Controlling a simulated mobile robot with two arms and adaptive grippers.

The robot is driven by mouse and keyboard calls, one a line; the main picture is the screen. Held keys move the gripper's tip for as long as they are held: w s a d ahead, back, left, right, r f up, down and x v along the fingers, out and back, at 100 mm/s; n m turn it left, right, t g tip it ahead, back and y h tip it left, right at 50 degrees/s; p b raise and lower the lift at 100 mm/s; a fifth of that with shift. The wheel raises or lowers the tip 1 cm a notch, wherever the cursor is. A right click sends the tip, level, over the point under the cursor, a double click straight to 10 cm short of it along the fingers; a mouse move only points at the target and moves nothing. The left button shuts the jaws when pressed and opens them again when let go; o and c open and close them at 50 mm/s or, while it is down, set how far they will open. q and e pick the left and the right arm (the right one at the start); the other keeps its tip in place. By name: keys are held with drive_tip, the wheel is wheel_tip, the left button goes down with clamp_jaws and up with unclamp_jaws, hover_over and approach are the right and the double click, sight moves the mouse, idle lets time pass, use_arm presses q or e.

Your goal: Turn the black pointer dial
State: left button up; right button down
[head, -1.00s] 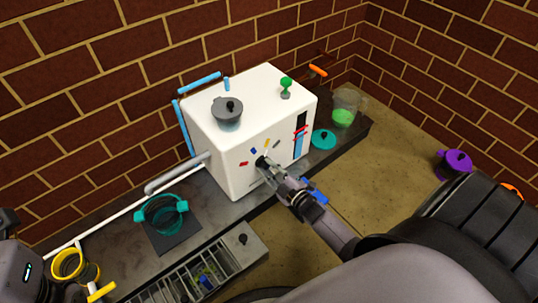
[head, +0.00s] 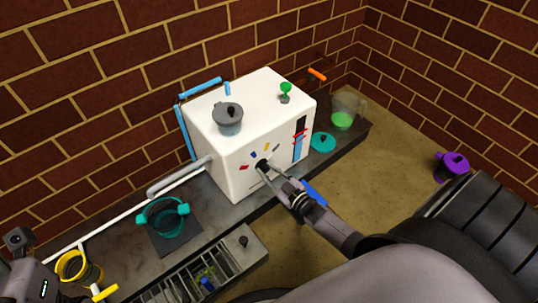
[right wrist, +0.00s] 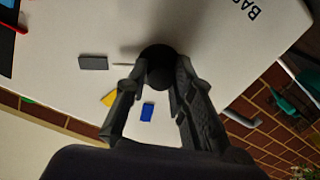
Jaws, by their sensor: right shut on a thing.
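The black pointer dial (right wrist: 157,64) is a round dark knob on the front face of the white box-shaped machine (head: 232,180). Colored marks, red, blue, yellow and grey, sit in an arc around it. My right gripper (head: 264,167) is at the dial in the head view and hides most of it. In the right wrist view my right gripper (right wrist: 157,80) has its two fingers closed on either side of the dial. Part of my left gripper or arm (head: 30,275) shows at the lower left corner; its fingers cannot be made out.
A grey lidded pot (head: 229,119) and a green knob (head: 285,90) are on top of the machine. A teal pot (head: 163,218), yellow mug (head: 73,265), teal lid (head: 323,142) and jug with green liquid (head: 343,120) stand on the counter. An open drawer (head: 240,243) juts out in front.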

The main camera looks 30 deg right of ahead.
idle(0.3)
drive_tip(key=c, duration=1.7)
unclamp_jaws()
drive_tip(key=o, duration=0.3)
drive_tip(key=shift+o, duration=0.2)
drive_tip(key=s+d, duration=0.1)
drive_tip(key=s, duration=1.1)
drive_tip(key=shift+d+r, duration=0.15)
drive_tip(key=shift+r, duration=0.15)
drive_tip(key=shift+w, duration=0.1)
